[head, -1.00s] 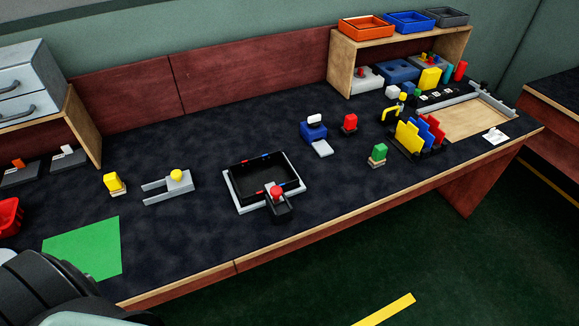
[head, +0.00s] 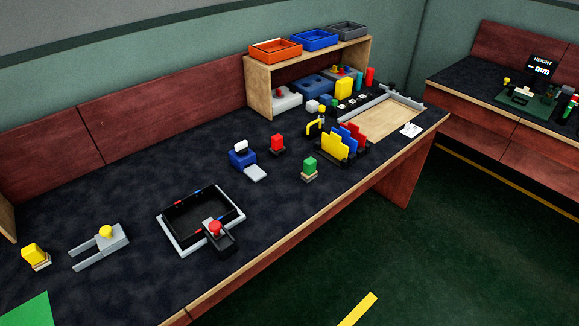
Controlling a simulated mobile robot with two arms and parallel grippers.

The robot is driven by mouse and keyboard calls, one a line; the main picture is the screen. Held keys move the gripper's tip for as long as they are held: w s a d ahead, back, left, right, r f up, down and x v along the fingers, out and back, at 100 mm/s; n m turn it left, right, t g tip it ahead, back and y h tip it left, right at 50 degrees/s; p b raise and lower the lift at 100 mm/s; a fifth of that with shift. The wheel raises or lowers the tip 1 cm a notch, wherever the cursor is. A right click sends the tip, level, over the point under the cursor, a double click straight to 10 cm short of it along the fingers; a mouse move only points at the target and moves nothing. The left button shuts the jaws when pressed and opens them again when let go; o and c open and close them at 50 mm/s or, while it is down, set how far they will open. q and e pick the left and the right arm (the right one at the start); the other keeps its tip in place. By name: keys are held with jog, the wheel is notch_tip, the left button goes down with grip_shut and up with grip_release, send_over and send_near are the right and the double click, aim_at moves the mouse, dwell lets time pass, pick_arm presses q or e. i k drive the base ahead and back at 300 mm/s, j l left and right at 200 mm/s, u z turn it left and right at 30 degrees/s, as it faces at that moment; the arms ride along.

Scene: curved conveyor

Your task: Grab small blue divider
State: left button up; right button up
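A black rack (head: 356,158) stands near the right end of the long table and holds upright stepped dividers. The yellow dividers (head: 334,146) are at its left front, the blue dividers (head: 346,134) in the middle and the red dividers (head: 358,132) at the right. The blue ones are partly hidden behind the yellow, so their sizes are hard to tell. Neither of my grippers is in view.
A wooden shelf (head: 258,92) with bins is behind. Open floor lies in front.

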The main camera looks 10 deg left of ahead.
aim_at(345, 134)
jog(key=i+l, duration=0.1)
jog(key=l, duration=0.2)
jog(key=i+l, duration=0.15)
jog(key=l, duration=0.2)
jog(key=i+l, duration=0.1)
jog(key=l, duration=0.2)
jog(key=i+l, duration=0.15)
jog(key=l, duration=0.2)
